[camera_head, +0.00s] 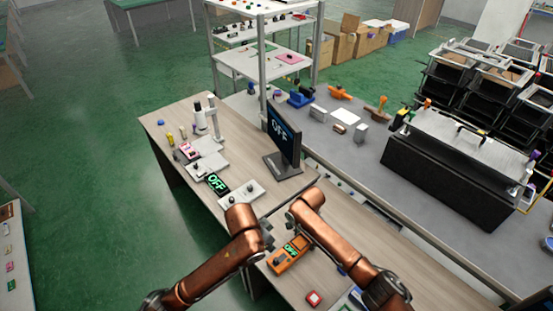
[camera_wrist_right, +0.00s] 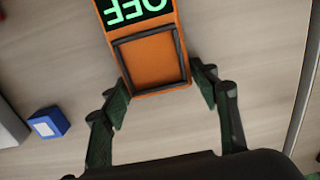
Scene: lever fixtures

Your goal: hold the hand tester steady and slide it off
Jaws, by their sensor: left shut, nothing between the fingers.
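The hand tester (camera_head: 286,257) is an orange handheld box on the wooden bench, with a green "OFF" display and a dark knob at its near-left end. In the right wrist view the tester (camera_wrist_right: 153,62) shows its display upside down and a dark square frame at its near end. My right gripper (camera_wrist_right: 160,88) has its fingers spread on either side of that framed end. Whether the pads touch the sides is hard to tell. My left gripper (camera_head: 267,238) is shut and empty, just to the left of the tester. The arms partly hide both grippers in the head view.
A monitor (camera_head: 283,138) reading "OFF" stands behind the arms. Other fixtures (camera_head: 240,192) line the bench to the left.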

